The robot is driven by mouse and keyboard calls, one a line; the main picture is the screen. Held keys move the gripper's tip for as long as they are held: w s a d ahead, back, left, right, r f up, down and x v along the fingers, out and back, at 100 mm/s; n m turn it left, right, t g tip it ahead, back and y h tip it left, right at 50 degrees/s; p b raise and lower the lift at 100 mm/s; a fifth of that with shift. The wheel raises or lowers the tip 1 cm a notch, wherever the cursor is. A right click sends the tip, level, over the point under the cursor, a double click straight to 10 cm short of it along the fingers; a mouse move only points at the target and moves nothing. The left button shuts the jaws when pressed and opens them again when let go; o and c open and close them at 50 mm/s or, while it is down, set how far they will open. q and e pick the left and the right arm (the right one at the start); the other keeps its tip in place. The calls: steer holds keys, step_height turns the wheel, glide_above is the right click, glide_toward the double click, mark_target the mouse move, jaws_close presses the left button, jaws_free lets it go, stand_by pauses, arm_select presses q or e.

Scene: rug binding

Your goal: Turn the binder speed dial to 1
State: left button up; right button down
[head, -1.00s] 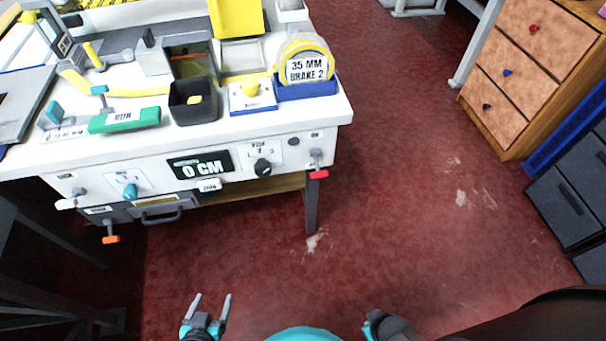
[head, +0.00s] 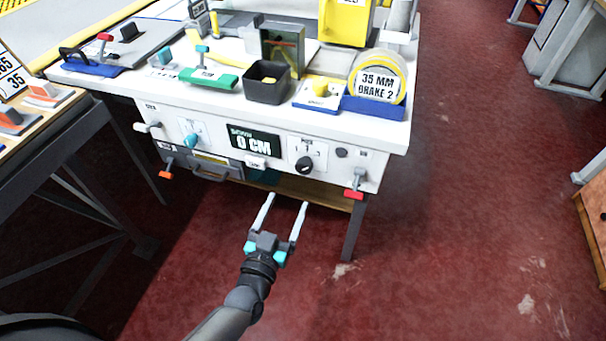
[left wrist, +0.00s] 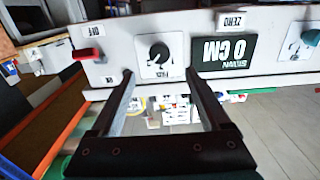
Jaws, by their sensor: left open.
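A black dial (head: 305,165) with a pale pointer mark sits on a white plate on the front panel of the white table. Small marks surround it; its lettering is too small to read surely. It also shows in the left wrist view (left wrist: 159,53), with the panel upside down. A teal dial (head: 192,140) sits on another plate further left; I cannot tell from the labels which one is the speed dial. My left gripper (head: 287,200) is open and empty, below and in front of the black dial, apart from it. My right gripper is out of view.
A display (head: 254,144) reading 0 CM and a white button (head: 257,162) lie left of the black dial. A red-handled lever (head: 355,187) sticks out at the right. A dark drawer (head: 205,166) is below the panel. Open red floor lies to the right.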

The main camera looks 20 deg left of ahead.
mark_target(302, 171)
arm_select(q)
steer(key=w+b, duration=0.1)
steer(key=w, duration=0.3)
steer(key=w+b, duration=0.1)
steer(key=w, duration=0.3)
steer(key=shift+w+d+b, duration=0.2)
steer(key=shift+w+b, duration=0.45)
steer(key=shift+w, duration=0.75)
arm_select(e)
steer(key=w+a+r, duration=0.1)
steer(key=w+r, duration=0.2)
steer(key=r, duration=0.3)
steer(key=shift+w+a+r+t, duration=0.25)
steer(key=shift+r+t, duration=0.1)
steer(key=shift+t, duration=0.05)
arm_select(q)
jaws_close()
